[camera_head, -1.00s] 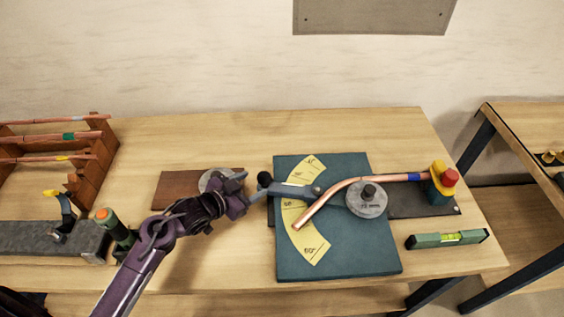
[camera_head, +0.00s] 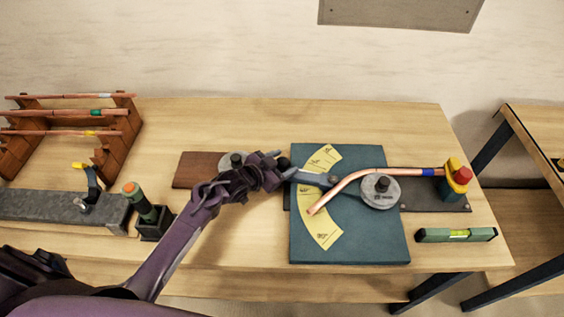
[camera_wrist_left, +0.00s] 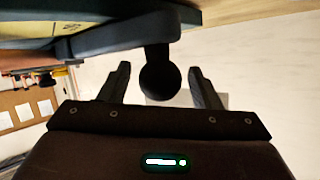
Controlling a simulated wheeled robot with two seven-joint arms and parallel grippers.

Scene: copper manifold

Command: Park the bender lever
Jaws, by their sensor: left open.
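The bender lever (camera_head: 309,178) is a blue-grey bar with a black ball knob (camera_head: 283,162) at its left end. It lies over the yellow angle scale (camera_head: 322,226) on the teal bender plate (camera_head: 350,245) and points left. My left gripper (camera_head: 275,168) is at the knob, partly hiding that end. In the left wrist view the black knob (camera_wrist_left: 160,78) sits between the two open fingers, with gaps on both sides. A bent copper pipe (camera_head: 345,184) passes by the grey round former (camera_head: 380,192). My right gripper is not in view.
A red-topped yellow block (camera_head: 457,178) stands at the pipe's right end. A green level (camera_head: 456,235) lies at front right. A wooden pipe rack (camera_head: 118,150), a grey bar (camera_head: 50,206) and an orange-topped green tool (camera_head: 140,203) are at left. The back of the bench (camera_head: 230,120) is clear.

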